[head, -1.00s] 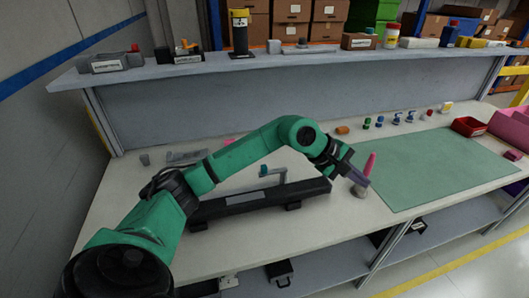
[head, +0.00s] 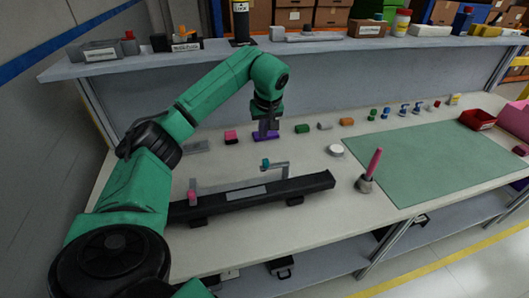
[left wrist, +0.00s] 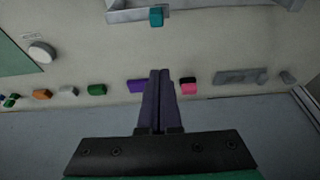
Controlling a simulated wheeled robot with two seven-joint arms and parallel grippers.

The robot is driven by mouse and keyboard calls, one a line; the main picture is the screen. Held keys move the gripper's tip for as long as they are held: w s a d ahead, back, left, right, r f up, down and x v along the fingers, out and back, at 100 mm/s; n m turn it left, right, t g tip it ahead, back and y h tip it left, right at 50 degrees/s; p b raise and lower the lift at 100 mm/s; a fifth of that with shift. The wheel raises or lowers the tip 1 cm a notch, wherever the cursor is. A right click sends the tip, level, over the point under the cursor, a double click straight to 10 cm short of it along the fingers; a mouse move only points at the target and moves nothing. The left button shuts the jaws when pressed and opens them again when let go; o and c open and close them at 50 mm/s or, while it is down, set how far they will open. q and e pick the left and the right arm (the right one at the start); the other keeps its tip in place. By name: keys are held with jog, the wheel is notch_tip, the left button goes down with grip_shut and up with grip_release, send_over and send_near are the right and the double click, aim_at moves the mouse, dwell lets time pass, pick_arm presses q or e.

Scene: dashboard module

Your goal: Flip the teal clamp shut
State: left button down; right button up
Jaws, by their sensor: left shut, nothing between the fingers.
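The teal clamp (head: 265,164) shows as a teal tip on a thin grey arm above the long black fixture (head: 312,186) in the head view. The teal tip also shows at the top of the left wrist view (left wrist: 156,16). I cannot tell how far the clamp is swung over. My left gripper (head: 267,132) points down at the back of the bench, behind the clamp and apart from it. Its dark fingers (left wrist: 160,74) are shut and empty in the left wrist view. A purple block (left wrist: 137,86) lies beside the fingers. My right gripper is not in view.
A second clamp with a pink tip (head: 193,184) stands at the fixture's left. A pink-black block (head: 231,137) and a green block (head: 302,129) flank the gripper. A white disc (head: 335,150) and an upright pink-handled tool (head: 371,167) stand right. The shelf is behind.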

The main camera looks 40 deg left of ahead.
pick_arm(q)
notch_tip(320, 180, down, 8)
jog(key=s+d+p, duration=0.1)
jog(key=p, duration=0.2)
jog(key=shift+r+p, duration=0.25)
jog(key=shift+p, duration=0.1)
jog(key=shift+w, duration=0.1)
jog(key=shift+s+d, duration=0.2)
jog(key=shift+d, duration=0.05)
